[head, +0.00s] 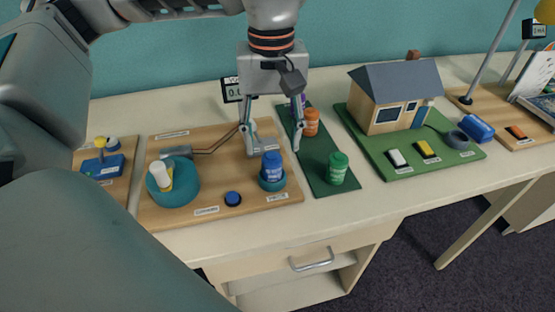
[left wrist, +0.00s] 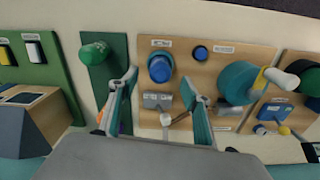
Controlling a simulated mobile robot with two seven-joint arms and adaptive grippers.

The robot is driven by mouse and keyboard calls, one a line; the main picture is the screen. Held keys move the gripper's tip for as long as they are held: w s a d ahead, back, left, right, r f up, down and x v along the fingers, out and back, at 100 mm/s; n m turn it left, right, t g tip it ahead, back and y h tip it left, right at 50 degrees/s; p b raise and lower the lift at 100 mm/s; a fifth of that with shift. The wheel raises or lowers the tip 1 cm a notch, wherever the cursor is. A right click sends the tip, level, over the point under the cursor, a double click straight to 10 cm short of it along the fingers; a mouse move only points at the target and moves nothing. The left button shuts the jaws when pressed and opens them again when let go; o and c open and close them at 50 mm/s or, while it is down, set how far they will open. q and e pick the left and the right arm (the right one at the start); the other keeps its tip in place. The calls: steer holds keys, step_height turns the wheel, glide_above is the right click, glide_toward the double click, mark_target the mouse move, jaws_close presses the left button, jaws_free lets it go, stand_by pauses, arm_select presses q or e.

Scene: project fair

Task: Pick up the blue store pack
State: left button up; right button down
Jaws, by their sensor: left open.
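The blue pack (head: 272,165) is a short upright cylinder with a pale label, standing in a round teal holder (head: 283,182) at the right of a wooden board. It also shows in the left wrist view (left wrist: 160,68). My left gripper (head: 271,149) points down with its fingers spread, one on either side above the pack; it is empty. In the left wrist view the left gripper (left wrist: 158,82) has the blue pack ahead, between its fingertips. Whether a finger touches the pack I cannot tell. My right gripper is not in view.
A green strip (head: 318,155) close to the right holds a green pack (head: 337,167) and an orange one (head: 311,122). The wooden board (head: 190,215) also carries a teal drum (head: 175,193) and a blue button (head: 232,199). A model house (head: 395,98) stands farther right.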

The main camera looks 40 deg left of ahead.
mark_target(272, 154)
arm_select(q)
steer(key=shift+f, duration=0.4)
step_height(272, 154, down, 2)
steer(key=shift+s, duration=0.15)
steer(key=f, duration=0.1)
steer(key=f+b, duration=0.1)
steer(key=f, duration=0.2)
steer(key=shift+w+a+f, duration=0.15)
steer(key=shift+w+a, duration=0.15)
steer(key=shift+f, duration=0.35)
steer(key=shift+r, duration=0.1)
steer(key=shift+c, duration=1.1)
steer(key=c, duration=1)
steer(key=shift+c, duration=0.5)
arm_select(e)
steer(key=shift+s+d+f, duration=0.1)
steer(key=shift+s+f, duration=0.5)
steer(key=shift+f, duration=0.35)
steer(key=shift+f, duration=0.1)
